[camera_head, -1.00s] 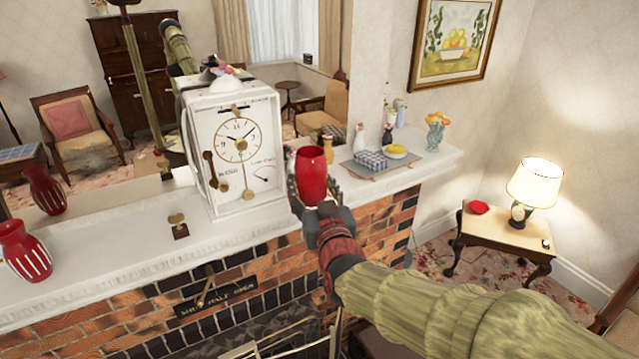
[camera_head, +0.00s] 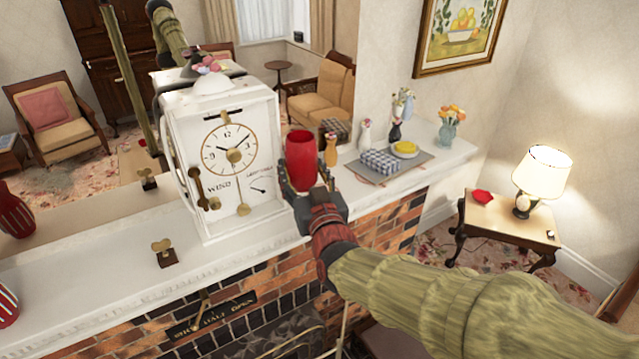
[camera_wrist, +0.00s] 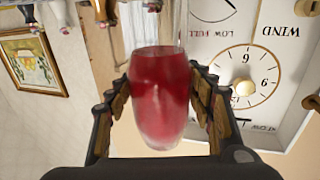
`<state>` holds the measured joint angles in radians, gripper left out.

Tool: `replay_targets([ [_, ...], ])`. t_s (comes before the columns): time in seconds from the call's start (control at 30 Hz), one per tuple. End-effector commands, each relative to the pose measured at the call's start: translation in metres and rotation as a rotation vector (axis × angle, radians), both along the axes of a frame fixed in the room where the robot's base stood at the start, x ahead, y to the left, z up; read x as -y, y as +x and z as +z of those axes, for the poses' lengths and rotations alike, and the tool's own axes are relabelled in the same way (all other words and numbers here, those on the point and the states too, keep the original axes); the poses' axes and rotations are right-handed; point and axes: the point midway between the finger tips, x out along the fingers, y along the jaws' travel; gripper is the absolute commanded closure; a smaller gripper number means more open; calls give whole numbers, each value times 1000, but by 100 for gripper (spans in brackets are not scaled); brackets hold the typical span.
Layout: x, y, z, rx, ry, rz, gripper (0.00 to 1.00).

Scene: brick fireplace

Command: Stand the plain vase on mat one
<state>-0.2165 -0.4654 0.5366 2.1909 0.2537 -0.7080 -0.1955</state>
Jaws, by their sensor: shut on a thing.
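The plain red vase (camera_head: 299,152) is upright in my gripper (camera_head: 303,180), in front of the clock's right side and by the mantel's front edge. In the wrist view the vase (camera_wrist: 160,105) stands between both fingers, and my gripper (camera_wrist: 162,92) is shut on it. Its lower part is partly hidden by the fingers in the head view. A flat grey mat (camera_head: 398,172) lies on the mantel to the right, bearing a blue checked block and a yellow item. I see no label telling whether it is mat one.
A white clock (camera_head: 226,205) stands left of the vase. A brass key (camera_head: 165,250) and a striped red vase (camera_head: 7,303) are farther left. An orange vase (camera_head: 331,152), a white vase (camera_head: 365,136) and a flower glass (camera_head: 447,132) stand on the mantel (camera_head: 110,275). A mirror is behind.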

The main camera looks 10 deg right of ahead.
Motion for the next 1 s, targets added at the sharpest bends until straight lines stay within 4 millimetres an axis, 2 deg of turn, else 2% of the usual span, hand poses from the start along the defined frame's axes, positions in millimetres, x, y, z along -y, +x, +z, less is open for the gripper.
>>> replay_targets([
  [0.43,53,74,-40,-2,1,-4,85],
  [0.6,66,93,-72,-3,1,-2,85],
  [0.7,72,101,-83,-1,1,-2,85],
  [1.0,79,112,-99,0,1,-2,85],
])
